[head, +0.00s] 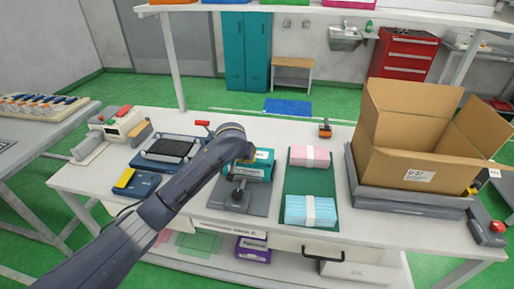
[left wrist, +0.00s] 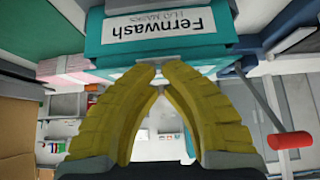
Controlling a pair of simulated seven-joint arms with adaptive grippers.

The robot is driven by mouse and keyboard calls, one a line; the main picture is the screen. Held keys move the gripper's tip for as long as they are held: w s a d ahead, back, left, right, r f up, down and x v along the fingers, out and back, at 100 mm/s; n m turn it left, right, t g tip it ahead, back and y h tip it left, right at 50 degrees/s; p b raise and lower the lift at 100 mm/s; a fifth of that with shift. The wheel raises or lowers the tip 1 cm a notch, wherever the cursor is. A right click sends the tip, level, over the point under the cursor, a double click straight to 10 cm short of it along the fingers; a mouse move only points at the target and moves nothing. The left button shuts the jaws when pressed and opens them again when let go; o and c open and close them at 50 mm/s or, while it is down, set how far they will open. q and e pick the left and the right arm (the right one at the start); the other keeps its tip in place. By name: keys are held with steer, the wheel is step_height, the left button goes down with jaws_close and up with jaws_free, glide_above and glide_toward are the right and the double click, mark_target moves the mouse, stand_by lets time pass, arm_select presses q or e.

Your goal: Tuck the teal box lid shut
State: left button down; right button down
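The teal box (head: 262,166) stands on a grey fixture (head: 238,196) near the middle of the bench in the head view. Its white label reads Fernwash in the left wrist view, where the box (left wrist: 120,55) fills the top. My left gripper reaches the box from the left, its arm hiding part of it in the head view. In the left wrist view the yellow fingers of my left gripper (left wrist: 159,72) arch together, tips almost meeting at the box's edge. I see nothing clearly held between them. The lid's exact state is hidden. My right gripper is not in view.
A green mat (head: 308,182) right of the box holds pink masks (head: 310,157) and blue masks (head: 310,211). A large open carton (head: 405,165) stands at the right. A black tray (head: 170,150) and a blue-yellow item (head: 136,183) lie left. A red-tipped lever (left wrist: 290,140) is close to the fingers.

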arm_select(q)
steer(key=shift+s+f, duration=0.15)
steer(key=shift+f, duration=0.2)
steer(key=shift+s+a+f, duration=0.1)
steer(key=shift+f, duration=0.25)
steer(key=shift+r, duration=0.25)
